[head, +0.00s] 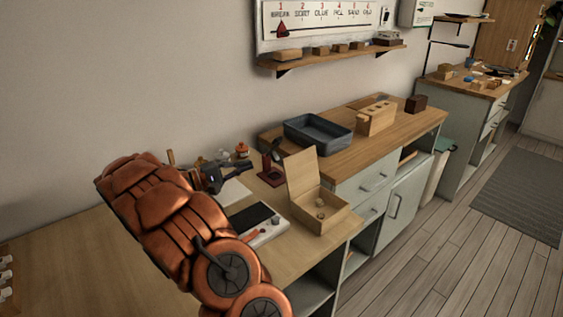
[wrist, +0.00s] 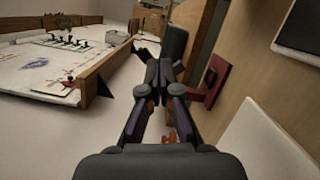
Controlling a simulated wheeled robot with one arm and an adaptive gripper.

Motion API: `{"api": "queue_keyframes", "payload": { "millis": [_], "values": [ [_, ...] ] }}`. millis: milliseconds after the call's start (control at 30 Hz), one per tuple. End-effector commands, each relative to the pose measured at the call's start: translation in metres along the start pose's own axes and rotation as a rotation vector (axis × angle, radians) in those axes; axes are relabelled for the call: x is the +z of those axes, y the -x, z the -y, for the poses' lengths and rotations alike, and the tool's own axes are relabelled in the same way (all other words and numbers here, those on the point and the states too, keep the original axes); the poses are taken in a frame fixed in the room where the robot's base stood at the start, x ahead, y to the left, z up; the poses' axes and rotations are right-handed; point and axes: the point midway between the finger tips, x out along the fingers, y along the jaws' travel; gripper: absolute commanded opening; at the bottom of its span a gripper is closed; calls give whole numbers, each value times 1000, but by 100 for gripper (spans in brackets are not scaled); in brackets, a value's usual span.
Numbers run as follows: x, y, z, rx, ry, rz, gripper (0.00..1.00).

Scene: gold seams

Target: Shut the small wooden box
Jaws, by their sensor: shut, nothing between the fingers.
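The small wooden box (head: 322,215) stands on the wooden worktop in the head view, with its lid (head: 301,174) raised upright at its back left side. A small roundish item lies inside the box. My gripper (head: 213,181) is to the left of the box and apart from it, behind the white device. In the wrist view my gripper (wrist: 160,72) has its fingers together with nothing held. I cannot tell for sure which wooden surface in the wrist view belongs to the box.
A dark red stand (head: 271,171) is between my gripper and the box lid; it also shows in the wrist view (wrist: 213,83). A white device with a dark plate (head: 257,220) lies left of the box. A grey-blue tray (head: 318,133) and a wooden block with holes (head: 376,117) stand behind.

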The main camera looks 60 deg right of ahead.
Motion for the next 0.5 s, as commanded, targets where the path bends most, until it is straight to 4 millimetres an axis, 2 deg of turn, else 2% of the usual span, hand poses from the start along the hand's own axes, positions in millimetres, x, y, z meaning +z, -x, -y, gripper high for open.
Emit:
{"api": "queue_keyframes", "payload": {
  "millis": [233,500],
  "values": [
    [-2,-16,-1,10,-3,1,0],
    [-2,-63,-2,7,-4,1,0]
  ]
}}
